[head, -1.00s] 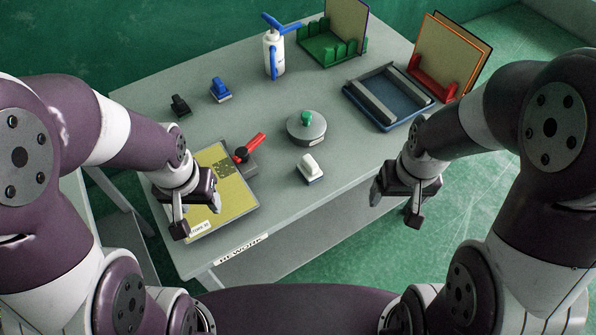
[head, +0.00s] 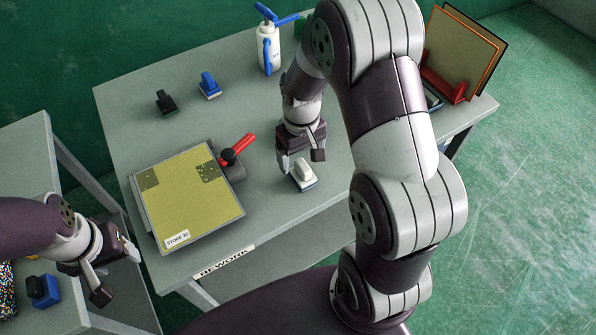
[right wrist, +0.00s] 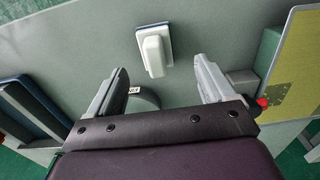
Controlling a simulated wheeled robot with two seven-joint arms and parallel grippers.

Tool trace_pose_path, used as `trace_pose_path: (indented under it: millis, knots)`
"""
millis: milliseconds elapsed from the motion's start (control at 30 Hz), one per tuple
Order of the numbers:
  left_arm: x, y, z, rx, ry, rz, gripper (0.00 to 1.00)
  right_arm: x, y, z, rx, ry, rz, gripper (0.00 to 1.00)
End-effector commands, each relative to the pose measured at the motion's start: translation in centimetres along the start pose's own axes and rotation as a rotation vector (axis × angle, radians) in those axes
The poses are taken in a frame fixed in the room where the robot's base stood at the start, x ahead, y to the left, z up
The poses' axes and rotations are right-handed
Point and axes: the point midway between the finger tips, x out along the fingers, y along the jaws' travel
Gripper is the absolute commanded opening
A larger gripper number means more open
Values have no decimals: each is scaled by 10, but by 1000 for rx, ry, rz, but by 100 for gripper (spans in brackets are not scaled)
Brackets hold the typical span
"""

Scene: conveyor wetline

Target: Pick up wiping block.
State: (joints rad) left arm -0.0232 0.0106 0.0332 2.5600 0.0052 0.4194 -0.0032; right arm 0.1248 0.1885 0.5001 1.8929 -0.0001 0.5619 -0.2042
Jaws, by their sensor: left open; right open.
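A white-topped block (head: 302,175) with a dark blue base, which looks like the wiping block, stands on the grey rework table (head: 268,220) near its front edge. In the right wrist view the same block (right wrist: 153,50) lies ahead of the fingertips, roughly between their lines and clear of both. My right gripper (head: 300,160) is open and empty, close above and behind the block; its fingers also show in the right wrist view (right wrist: 160,72). My left gripper (head: 119,275) is open and empty, left of the rework table, by the side table.
A yellow board (head: 185,200) and a red-handled tool (head: 236,150) lie left of the block. Another blue block (head: 43,290) is on the left side table.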

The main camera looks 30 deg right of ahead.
Motion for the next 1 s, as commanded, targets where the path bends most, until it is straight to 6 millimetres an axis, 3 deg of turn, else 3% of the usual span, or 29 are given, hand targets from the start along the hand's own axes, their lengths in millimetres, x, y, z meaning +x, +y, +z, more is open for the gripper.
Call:
trace_pose_path:
  millis: [400, 633, 667, 833, 900, 1000]
  knots:
    - [-6, 0, -1, 0, 0, 0, 56, 62, 5, 3, 1, 0, 0, 83]
    - [-5, 0, -1, 0, 0, 0, 56, 66, 5, 3, 1, 2, 0, 83]
    - [-5, 0, -1, 0, 0, 0, 56, 66, 5, 3, 1, 2, 0, 80]
    - [-5, 0, -1, 0, 0, 0, 56, 66, 5, 3, 1, 2, 0, 24]
    - [-5, 0, -1, 0, 0, 0, 56, 66, 5, 3, 1, 2, 0, 14]
    - [-5, 0, -1, 0, 0, 0, 56, 66, 5, 3, 1, 2, 0, 14]
